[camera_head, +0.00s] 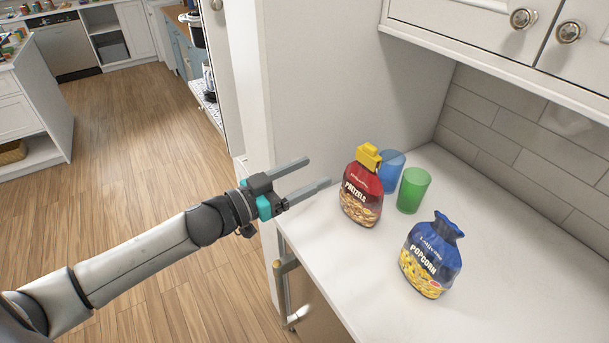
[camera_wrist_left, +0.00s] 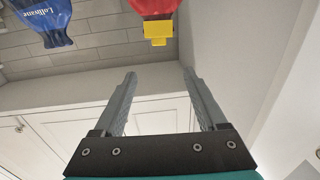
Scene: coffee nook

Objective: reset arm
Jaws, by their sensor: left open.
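My left gripper (camera_head: 307,178) is open and empty in the head view, at the left edge of the counter, with its fingers pointing right toward the pretzels bag. Its two fingers also show apart in the left wrist view (camera_wrist_left: 158,78), with nothing between them. The red pretzels bag (camera_head: 361,193) with a yellow clip stands on the counter, a short gap beyond the fingertips. It also shows at the top of the left wrist view (camera_wrist_left: 152,6). My right gripper is in neither view.
A blue popcorn bag (camera_head: 431,258), a green cup (camera_head: 413,190) and a blue cup (camera_head: 390,171) stand on the white counter (camera_head: 500,230). Upper cabinets (camera_head: 480,30) hang above. A side panel (camera_head: 320,90) rises behind the gripper. Open wooden floor (camera_head: 140,130) lies left.

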